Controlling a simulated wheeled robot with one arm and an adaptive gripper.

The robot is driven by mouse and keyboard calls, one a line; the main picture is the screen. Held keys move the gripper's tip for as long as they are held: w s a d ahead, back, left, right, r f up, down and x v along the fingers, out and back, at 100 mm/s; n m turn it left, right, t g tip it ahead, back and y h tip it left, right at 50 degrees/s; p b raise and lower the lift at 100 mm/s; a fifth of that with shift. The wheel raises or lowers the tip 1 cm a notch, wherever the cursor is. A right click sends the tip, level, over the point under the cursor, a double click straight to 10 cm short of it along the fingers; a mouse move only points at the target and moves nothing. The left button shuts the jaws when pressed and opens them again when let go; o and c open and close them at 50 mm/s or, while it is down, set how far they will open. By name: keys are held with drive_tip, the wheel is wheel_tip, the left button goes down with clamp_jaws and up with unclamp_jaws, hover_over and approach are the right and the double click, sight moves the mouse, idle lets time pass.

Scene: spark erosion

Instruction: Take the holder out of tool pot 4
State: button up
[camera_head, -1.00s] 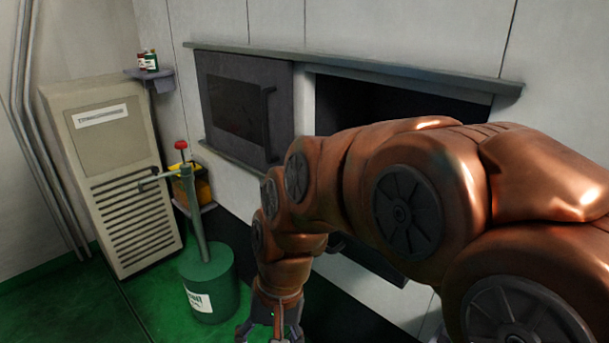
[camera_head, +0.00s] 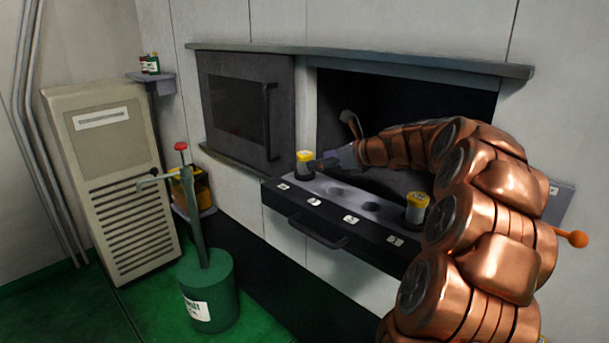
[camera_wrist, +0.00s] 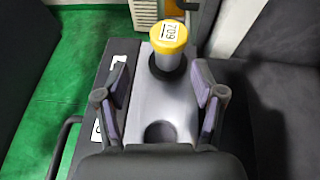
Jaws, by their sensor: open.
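A pulled-out dark tool rack (camera_head: 300,207) carries a row of pots with white number labels, too small to read surely. A yellow-capped holder (camera_head: 303,162) stands upright at its left end. In the wrist view this holder (camera_wrist: 168,38) has a cap marked 709 and stands in its pot. My gripper (camera_head: 324,164) is open and points at this holder from the right. In the wrist view the fingers of my gripper (camera_wrist: 161,88) are spread, with the holder just beyond the tips, apart from them. A second yellow-capped holder (camera_head: 416,207) stands towards the right end.
An empty pot (camera_wrist: 160,132) lies below my gripper. The rack has a front handle (camera_head: 318,232) and sits before a dark wall opening (camera_head: 400,105). A closed dark door (camera_head: 237,105) is left of it. A green pump can (camera_head: 206,290) and beige cabinet (camera_head: 112,180) stand further left.

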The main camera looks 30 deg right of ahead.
sight(305, 164)
drive_tip(key=shift+w+d, duration=0.15)
drive_tip(key=shift+d, duration=0.3)
drive_tip(key=shift+w+f, duration=0.15)
drive_tip(key=shift+w, duration=0.15)
drive_tip(key=shift+x, duration=0.85)
drive_tip(key=shift+p+x, duration=0.7)
drive_tip(key=shift+x, duration=1.9)
drive_tip(key=shift+s+f, duration=0.1)
drive_tip(key=shift+f, duration=0.1)
clamp_jaws()
